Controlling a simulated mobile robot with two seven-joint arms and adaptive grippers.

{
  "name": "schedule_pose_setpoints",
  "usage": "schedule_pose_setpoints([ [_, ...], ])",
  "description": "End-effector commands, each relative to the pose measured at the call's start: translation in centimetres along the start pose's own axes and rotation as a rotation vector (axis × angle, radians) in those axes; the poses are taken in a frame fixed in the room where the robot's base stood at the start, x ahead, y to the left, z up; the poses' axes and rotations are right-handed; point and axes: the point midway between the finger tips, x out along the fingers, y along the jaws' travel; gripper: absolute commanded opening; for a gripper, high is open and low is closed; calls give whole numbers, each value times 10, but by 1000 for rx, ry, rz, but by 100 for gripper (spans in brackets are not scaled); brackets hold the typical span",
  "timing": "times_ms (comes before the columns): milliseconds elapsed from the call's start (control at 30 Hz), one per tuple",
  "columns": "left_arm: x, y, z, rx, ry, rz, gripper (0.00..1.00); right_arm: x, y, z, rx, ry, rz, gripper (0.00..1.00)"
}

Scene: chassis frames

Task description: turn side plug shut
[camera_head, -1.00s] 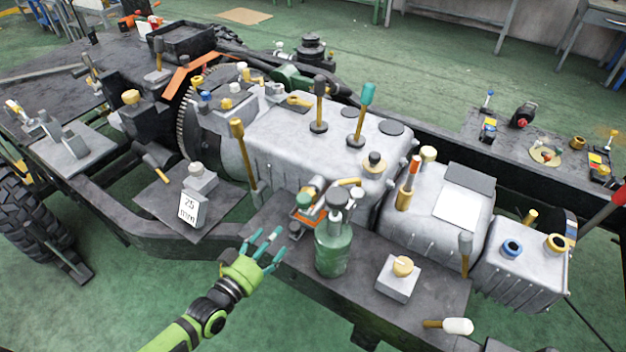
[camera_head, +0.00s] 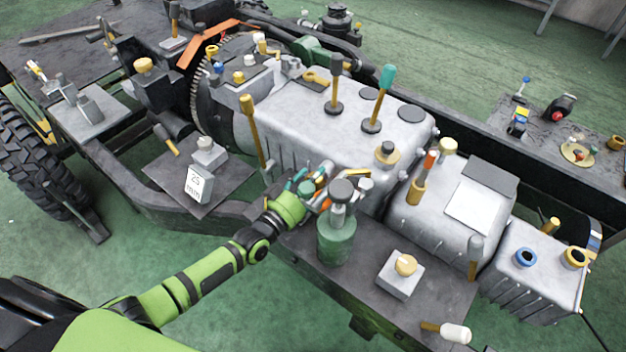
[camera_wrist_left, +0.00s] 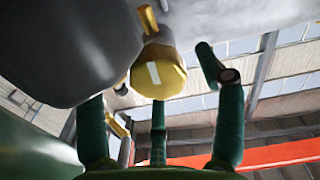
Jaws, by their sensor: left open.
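The side plug (camera_wrist_left: 158,75) shows in the left wrist view as a brass-yellow faceted cap with a white mark on its face. It sits under the grey housing. My left gripper (camera_head: 306,184) is at the housing's lower side, behind the green bottle. In the left wrist view the green fingers of my left gripper (camera_wrist_left: 160,100) are spread open around the plug's sides, with gaps between them and the plug. In the head view I cannot make out the plug; the gripper and bottle crowd that spot. My right gripper is not in view.
A green bottle (camera_head: 336,240) with a grey top stands close to my left gripper. The grey housing (camera_head: 300,125) carries several upright levers. A block marked 25 mm (camera_head: 198,184) lies left.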

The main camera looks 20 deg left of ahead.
Motion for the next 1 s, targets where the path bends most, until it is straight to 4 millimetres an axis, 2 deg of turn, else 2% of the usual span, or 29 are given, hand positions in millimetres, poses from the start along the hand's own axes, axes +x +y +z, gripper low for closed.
schedule_pose_setpoints([
  [100, 0, 0, 0, -1, -1, 0, 69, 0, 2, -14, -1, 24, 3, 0],
  [200, 0, 0, 0, -1, -1, 0, 69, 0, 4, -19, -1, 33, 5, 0],
  [267, 0, 0, 0, -1, -1, 0, 45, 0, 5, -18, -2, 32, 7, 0],
  [300, 0, 0, 0, -1, -1, 0, 29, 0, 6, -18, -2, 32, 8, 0],
  [333, 0, 0, 0, -1, 0, 0, 17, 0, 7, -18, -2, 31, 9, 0],
  [367, 0, 0, 0, 0, 0, 0, 13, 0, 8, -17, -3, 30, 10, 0],
  [767, 1, 0, -4, 33, 9, 0, 13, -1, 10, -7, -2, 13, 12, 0],
  [1000, 2, 0, -6, 162, 13, -2, 12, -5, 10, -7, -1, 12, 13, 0],
])
